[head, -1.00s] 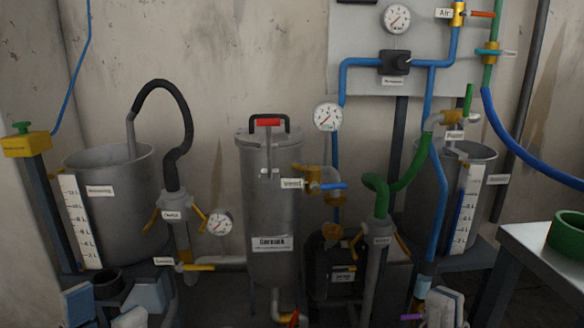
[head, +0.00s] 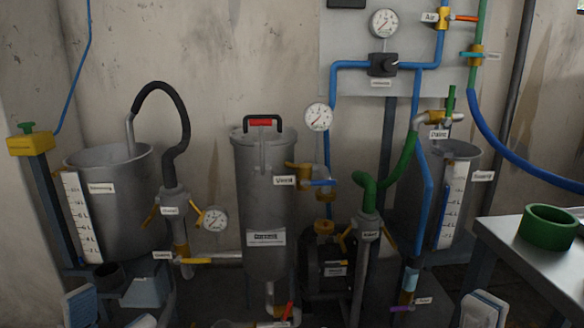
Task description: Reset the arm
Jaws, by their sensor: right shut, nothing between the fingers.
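My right gripper (head: 483,309) shows as a pale grey-white part at the bottom edge, right of centre. It is shut and empty, in front of the grey metal table and apart from the valves. A pale grey-white part of my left gripper (head: 80,304) shows at the bottom left, in front of the left tank's stand. Its fingers cannot be made out. Most of both arms is below the picture.
A grey left tank (head: 120,215), a central filter vessel (head: 265,205) with a red-topped handle and a right tank (head: 408,205) stand along the wall, joined by hoses. A metal table (head: 515,245) with a green ring (head: 548,235) is at right.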

